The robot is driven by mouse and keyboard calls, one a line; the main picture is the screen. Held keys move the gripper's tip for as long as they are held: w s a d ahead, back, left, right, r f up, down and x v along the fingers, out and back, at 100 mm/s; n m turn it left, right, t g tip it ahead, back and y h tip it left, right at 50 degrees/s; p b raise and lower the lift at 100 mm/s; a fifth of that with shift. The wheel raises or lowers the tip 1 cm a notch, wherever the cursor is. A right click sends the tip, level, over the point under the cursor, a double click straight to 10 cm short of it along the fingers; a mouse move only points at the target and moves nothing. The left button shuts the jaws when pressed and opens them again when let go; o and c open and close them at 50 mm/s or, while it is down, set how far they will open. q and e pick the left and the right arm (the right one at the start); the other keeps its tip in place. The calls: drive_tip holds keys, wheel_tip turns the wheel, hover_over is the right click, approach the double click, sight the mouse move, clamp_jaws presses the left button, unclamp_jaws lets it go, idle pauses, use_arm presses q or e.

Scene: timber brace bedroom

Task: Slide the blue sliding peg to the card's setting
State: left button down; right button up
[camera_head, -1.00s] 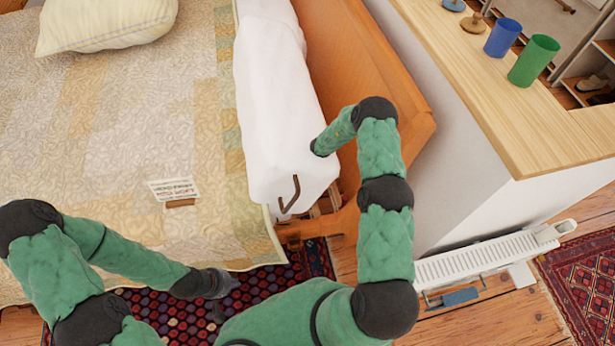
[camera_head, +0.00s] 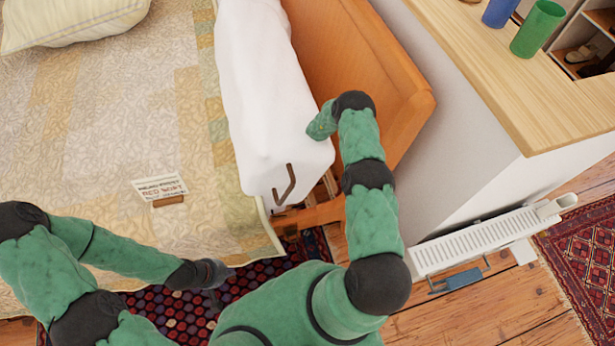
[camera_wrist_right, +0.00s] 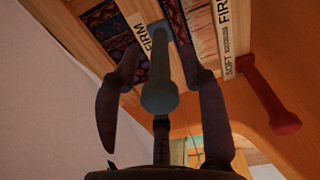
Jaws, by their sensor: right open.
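The blue sliding peg (camera_wrist_right: 160,97) is in the right wrist view, its round end towards the camera. Its stem overlaps the left label strip by the word FIRM. My right gripper (camera_wrist_right: 158,55) is open, with its dark fingers around the peg; I cannot tell whether they touch it. A red peg (camera_wrist_right: 284,122) is at the right, by the SOFT end of another strip. The card (camera_head: 160,187) stands on the bed; its small print is hard to read. My left gripper (camera_head: 216,272) is low over the bed's edge, its jaws unclear.
A white bolster-like block (camera_head: 270,110) lies along the wooden bed end (camera_head: 350,60), beside my right arm. A wooden-topped cabinet (camera_head: 500,80) with a green cup (camera_head: 537,28) stands right. A white radiator (camera_head: 480,240) is below it. A patterned rug (camera_head: 585,250) lies at the right.

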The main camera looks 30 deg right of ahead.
drive_tip(key=shift+f, duration=0.75)
drive_tip(key=shift+c, duration=0.3)
clamp_jaws()
drive_tip(key=shift+s+a+p, duration=0.2)
drive_tip(key=shift+s+p, duration=0.35)
drive_tip(key=shift+s, duration=0.45)
drive_tip(key=shift+s+a+p, duration=0.15)
drive_tip(key=shift+s+p, duration=0.4)
drive_tip(key=shift+s, duration=0.45)
drive_tip(key=shift+s+a, duration=0.15)
drive_tip(key=shift+s, duration=0.35)
